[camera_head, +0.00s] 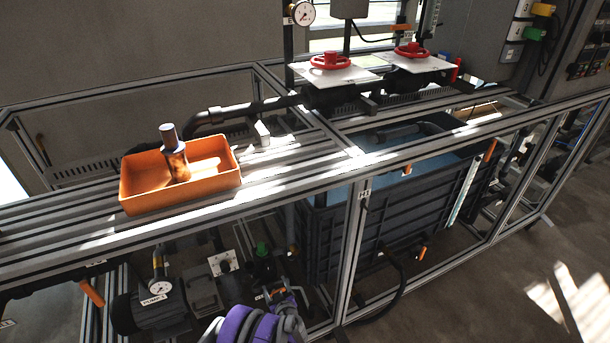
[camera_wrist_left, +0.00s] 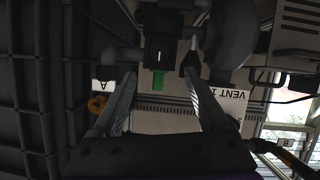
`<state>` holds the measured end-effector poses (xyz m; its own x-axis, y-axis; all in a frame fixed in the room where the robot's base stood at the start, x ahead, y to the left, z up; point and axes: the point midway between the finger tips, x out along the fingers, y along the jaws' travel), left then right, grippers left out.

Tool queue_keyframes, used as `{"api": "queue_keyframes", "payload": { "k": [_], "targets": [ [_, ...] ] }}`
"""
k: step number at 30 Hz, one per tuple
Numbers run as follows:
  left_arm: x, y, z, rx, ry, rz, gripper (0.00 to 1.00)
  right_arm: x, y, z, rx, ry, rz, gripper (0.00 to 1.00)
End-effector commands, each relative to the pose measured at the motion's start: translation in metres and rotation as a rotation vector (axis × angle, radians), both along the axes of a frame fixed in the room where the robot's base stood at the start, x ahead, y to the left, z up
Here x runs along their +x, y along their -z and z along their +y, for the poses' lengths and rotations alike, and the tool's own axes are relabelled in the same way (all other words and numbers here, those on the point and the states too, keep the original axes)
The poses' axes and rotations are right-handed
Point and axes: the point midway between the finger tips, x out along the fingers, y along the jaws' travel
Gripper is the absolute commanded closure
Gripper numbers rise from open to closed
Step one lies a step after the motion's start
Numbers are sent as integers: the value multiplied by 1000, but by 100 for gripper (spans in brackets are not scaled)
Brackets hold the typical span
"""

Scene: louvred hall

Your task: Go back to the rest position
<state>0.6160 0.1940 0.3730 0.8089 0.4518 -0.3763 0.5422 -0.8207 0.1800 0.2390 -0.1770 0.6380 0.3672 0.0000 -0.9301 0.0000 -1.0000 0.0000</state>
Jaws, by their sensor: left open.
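My left gripper (camera_head: 281,294) is low in the head view, at the bottom centre, in front of the lower part of the metal frame. My purple arm comes up from the bottom edge behind it. In the left wrist view the two fingers of the left gripper (camera_wrist_left: 160,86) are spread apart, with nothing held between them. My right gripper is in neither view.
An orange tray (camera_head: 132,189) holding a cylindrical part (camera_head: 172,152) stands on the slatted bench. A dark tank (camera_head: 400,225), a pump (camera_head: 150,306) and frame posts (camera_head: 354,245) are close to the left gripper. Open floor (camera_head: 490,285) lies at the right.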

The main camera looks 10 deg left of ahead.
Motion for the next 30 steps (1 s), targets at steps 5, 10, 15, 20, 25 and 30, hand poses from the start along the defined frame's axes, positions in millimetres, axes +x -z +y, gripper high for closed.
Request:
{"api": "queue_keyframes", "payload": {
  "k": [5, 10, 15, 20, 25, 30],
  "targets": [
    [1, -13, 3, 4, -3, 22, 23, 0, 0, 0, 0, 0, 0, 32],
    [-3, -63, 14, 19, -6, 119, 23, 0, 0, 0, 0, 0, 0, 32],
    [-26, -123, 27, 31, 12, 256, 23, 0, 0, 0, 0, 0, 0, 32],
    [-62, -172, 33, 31, 51, 381, 23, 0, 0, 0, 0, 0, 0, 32],
    [-113, -215, 35, 22, 117, 507, 23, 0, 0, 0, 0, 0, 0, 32],
    [-175, -246, 32, 5, 206, 620, 23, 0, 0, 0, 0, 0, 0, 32]
  ]
}}
